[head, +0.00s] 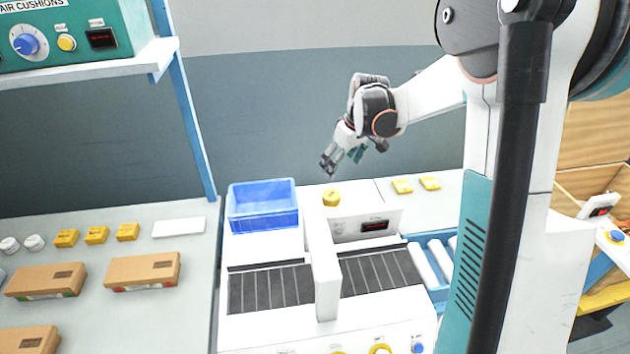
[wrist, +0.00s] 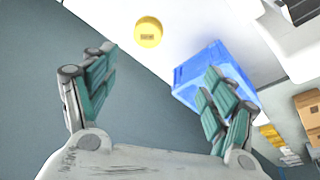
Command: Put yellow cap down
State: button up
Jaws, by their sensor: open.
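The yellow cap (head: 331,198) sits on the white top of the machine, right of the blue bin. It also shows in the wrist view (wrist: 148,32), beyond the fingertips and between them, nearer the left finger. My gripper (head: 338,160) is above the cap in the head view, with a gap between them. In the wrist view my gripper (wrist: 158,80) has its two fingers wide apart and holds nothing.
The blue bin (head: 262,222) stands left of the cap; its far side shows behind my right finger in the wrist view. A panel with a dark display (head: 373,226) stands right of the cap. Yellow pieces (head: 402,187) lie further right. Brown boxes (head: 142,271) lie on the left bench.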

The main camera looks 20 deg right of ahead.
send_near(332, 195)
jog(key=shift+n, duration=0.3)
jog(key=b+x, duration=0.1)
jog(key=x, duration=0.1)
jog(key=b+x, duration=0.1)
jog(key=x, duration=0.1)
jog(key=shift+w+d, duration=0.1)
jog(key=shift+d, duration=0.3)
jog(key=shift+a+b+x, duration=0.2)
jog(key=shift+b+x, duration=0.5)
jog(key=shift+x, duration=0.65)
jog(key=shift+a+b+x, duration=0.15)
jog(key=shift+b+x, duration=0.55)
jog(key=shift+x, duration=0.7)
jog(key=shift+r, duration=0.1)
jog(key=c, duration=1)
